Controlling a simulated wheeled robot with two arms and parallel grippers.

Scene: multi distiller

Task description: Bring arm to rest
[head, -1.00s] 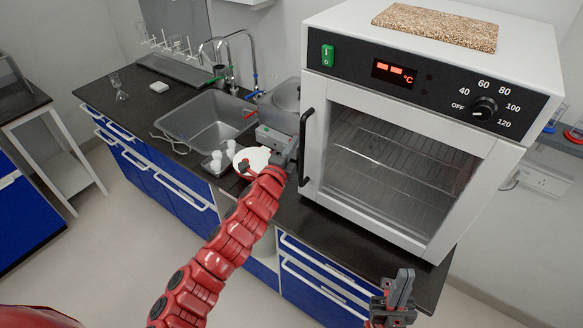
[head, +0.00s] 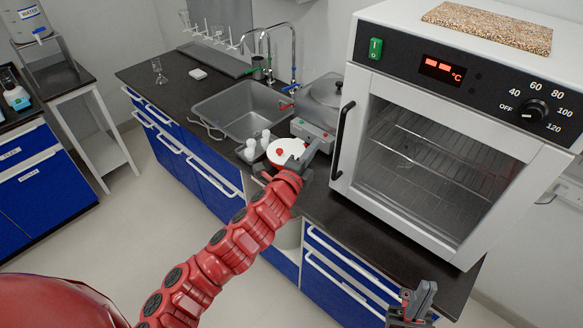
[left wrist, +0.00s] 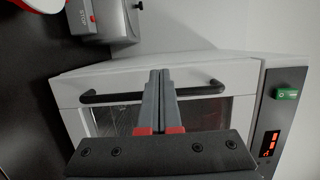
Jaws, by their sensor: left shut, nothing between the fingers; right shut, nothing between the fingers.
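My left arm is red and reaches in from the lower left of the head view. Its gripper (head: 308,156) is shut and empty, over the counter just left of the white oven (head: 455,150). In the left wrist view the closed grey fingers (left wrist: 160,80) show in front of the oven door's black handle (left wrist: 150,95). They overlap the handle in that picture, but the head view shows a gap to the handle (head: 342,140). The oven door is closed. My right gripper (head: 420,296) is shut and empty at the lower right, in front of the counter edge.
A sink (head: 240,108) lies behind. The floor (head: 150,225) at left is clear.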

